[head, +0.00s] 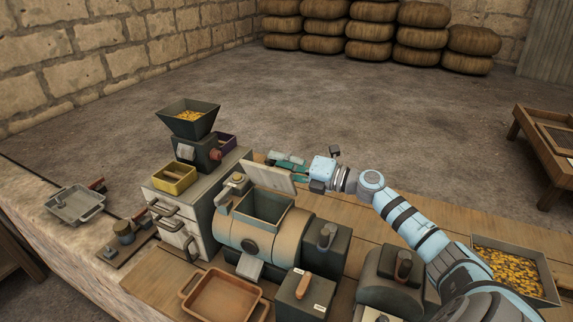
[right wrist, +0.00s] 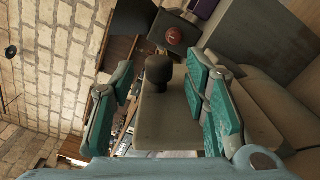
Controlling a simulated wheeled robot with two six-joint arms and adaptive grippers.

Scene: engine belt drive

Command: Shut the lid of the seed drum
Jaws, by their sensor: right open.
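The seed drum (head: 262,243) is a tan barrel lying on its side on the wooden bench, with a dark square opening (head: 262,207) on top. Its lid (head: 268,178) is a pale flat plate standing open, tilted up at the far edge of the opening. My right gripper (head: 282,163) is behind the lid, at its upper right. In the right wrist view my teal fingers (right wrist: 160,95) are spread apart. A dark round knob (right wrist: 158,72) on the lid's face (right wrist: 163,118) shows between them, and no grip on it is visible. My left gripper is not in view.
A hopper of grain (head: 188,116) stands on a grinder at the left, above a grey drawer cabinet (head: 176,215). An orange tray (head: 222,295) lies in front of the drum. Dark boxes with levers (head: 325,247) stand to its right. A seed tray (head: 515,270) is at far right.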

